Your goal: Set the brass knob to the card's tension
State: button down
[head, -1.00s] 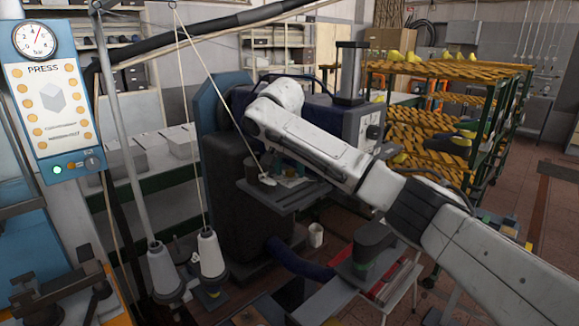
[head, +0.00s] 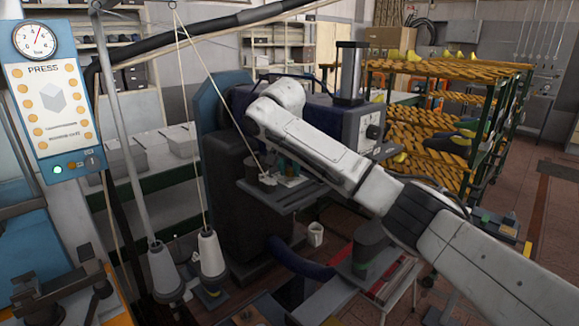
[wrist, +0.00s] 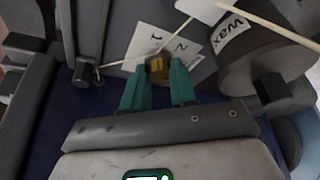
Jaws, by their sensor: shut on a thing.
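The brass knob (wrist: 158,67) shows in the wrist view between the two teal fingertips of my gripper (wrist: 159,76). My gripper is shut on the knob, with a finger on each side. A white plate or card (wrist: 158,44) with the marks 1 and 2 lies behind the knob; the fingers and knob hide part of it. I cannot tell a pointer or the knob's exact setting. In the head view my gripper (head: 287,166) is small, low at the machine's work plate, and the knob is too small to make out.
A dark pot labelled Wax (wrist: 262,58) stands close to the right of my gripper in the wrist view. Pale thread crosses nearby. In the head view, thread cones (head: 210,255) stand at left, a press panel (head: 50,105) further left, and a rack (head: 440,110) at right.

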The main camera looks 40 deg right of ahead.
jog(key=shift+a+n, duration=0.1)
jog(key=shift+n, duration=0.2)
jog(key=shift+n+t+y+p, duration=0.3)
jog(key=shift+n+p, duration=0.3)
jog(key=shift+n, duration=0.3)
jog(key=n, duration=0.2)
jog(key=shift+s+d+n+t+y, duration=0.1)
jog(key=shift+d+n+t+y, duration=0.1)
jog(key=shift+n+t+y, duration=0.15)
jog(key=n+y, duration=0.1)
jog(key=n, duration=0.2)
jog(key=n+y, duration=0.1)
jog(key=n, duration=0.2)
jog(key=shift+d+r+t+y, duration=0.1)
jog(key=shift+d+t+y, duration=0.1)
jog(key=shift+t+y, duration=0.05)
jog(key=shift+n, duration=0.25)
jog(key=c, duration=0.9)
grip_release()
